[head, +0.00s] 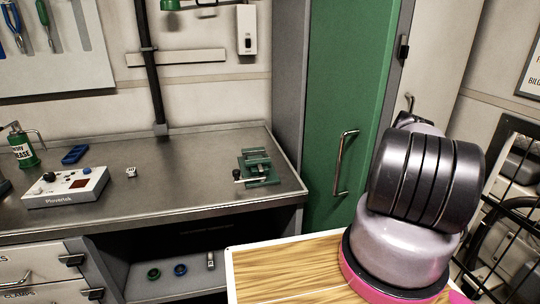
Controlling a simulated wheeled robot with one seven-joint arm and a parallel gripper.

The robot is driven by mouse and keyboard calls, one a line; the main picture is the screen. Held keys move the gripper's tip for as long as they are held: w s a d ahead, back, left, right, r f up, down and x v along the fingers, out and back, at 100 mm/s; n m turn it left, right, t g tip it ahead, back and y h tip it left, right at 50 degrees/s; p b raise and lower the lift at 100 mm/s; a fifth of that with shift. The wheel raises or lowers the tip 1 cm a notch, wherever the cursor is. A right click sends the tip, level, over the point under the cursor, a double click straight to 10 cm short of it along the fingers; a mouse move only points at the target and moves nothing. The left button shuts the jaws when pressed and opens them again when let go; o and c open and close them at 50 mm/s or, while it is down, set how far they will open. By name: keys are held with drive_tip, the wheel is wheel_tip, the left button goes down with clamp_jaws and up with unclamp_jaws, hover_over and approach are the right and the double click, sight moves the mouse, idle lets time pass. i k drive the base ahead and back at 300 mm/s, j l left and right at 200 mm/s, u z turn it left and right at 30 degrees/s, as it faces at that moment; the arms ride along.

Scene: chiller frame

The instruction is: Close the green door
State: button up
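The green door (345,80) is a tall panel on a grey cabinet (289,70), right of the workbench. It has a vertical metal bar handle (345,163) at mid height. A small black latch-like part (404,47) sits by its right edge. From this angle I cannot tell how far the door stands from its frame. My arm's pale and black links fill the right foreground and hide the door's lower right part. My gripper is not in view, so its place relative to the handle does not show.
A metal workbench (150,170) with a green vise (258,168) and a white control box (67,187) stands left. A wooden-topped surface (285,268) lies in front, below the door. A pale panel (440,60) and a black wire-mesh frame (510,205) stand right.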

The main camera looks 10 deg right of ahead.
sight(352, 42)
drive_tip(key=k+l, duration=0.3)
drive_tip(key=k, duration=0.15)
drive_tip(key=k+l, duration=0.3)
drive_tip(key=k, duration=0.15)
drive_tip(key=k+l, duration=0.35)
drive_tip(key=k, duration=0.1)
